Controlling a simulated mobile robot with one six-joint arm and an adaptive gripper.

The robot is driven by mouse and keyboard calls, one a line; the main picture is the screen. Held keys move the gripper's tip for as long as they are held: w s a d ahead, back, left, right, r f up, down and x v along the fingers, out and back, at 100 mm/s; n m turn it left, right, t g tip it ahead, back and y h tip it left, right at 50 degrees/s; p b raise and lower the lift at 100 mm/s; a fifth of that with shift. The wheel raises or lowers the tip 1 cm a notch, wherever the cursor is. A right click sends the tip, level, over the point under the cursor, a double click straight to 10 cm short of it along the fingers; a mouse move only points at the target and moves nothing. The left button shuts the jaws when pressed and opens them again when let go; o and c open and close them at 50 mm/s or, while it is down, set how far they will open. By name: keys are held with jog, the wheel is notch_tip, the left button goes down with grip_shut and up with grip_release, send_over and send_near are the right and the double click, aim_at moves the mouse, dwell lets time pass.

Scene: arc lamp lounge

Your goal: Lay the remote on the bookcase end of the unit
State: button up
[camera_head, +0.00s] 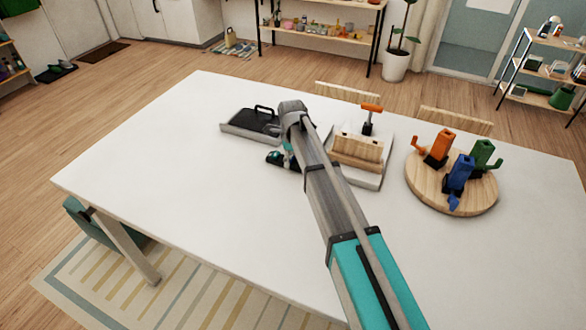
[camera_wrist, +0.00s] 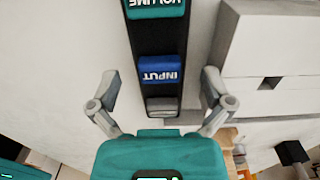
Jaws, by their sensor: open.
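The remote (camera_wrist: 158,45) is a long black bar with a teal VOLUME button, a blue INPUT button and a grey one. In the wrist view my gripper (camera_wrist: 160,82) is open, with a finger on each side of the remote and gaps between. In the head view the remote's dark end (camera_head: 274,157) shows on the white table beside my gripper (camera_head: 287,149), which my arm partly hides. The low pale unit (camera_head: 366,182) carries a wooden box-like piece (camera_head: 356,150), perhaps the bookcase; my arm hides part of it. A pale blocky body (camera_wrist: 275,45) stands right of the remote in the wrist view.
A black handled item (camera_head: 252,122) sits on a grey base behind left. An orange-handled tool (camera_head: 369,115) stands behind the wooden piece. A round wooden board (camera_head: 430,192) at right holds orange, green and blue items. The white table (camera_head: 150,170) is clear at left.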

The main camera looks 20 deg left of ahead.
jog(key=shift+f+b, duration=0.3)
jog(key=shift+f, duration=0.25)
jog(key=c, duration=1.2)
jog(key=shift+r, duration=0.1)
jog(key=shift+c, duration=0.2)
notch_tip(320, 180, up, 2)
jog(key=p, duration=0.2)
jog(key=shift+r+p, duration=0.2)
jog(key=shift+p, duration=0.15)
jog(key=s+d+r+p, duration=0.8)
jog(key=s+r+p, duration=0.2)
jog(key=s, duration=0.1)
jog(key=shift+d+r, duration=0.2)
jog(key=shift+d, duration=0.2)
jog(key=shift+w, duration=0.1)
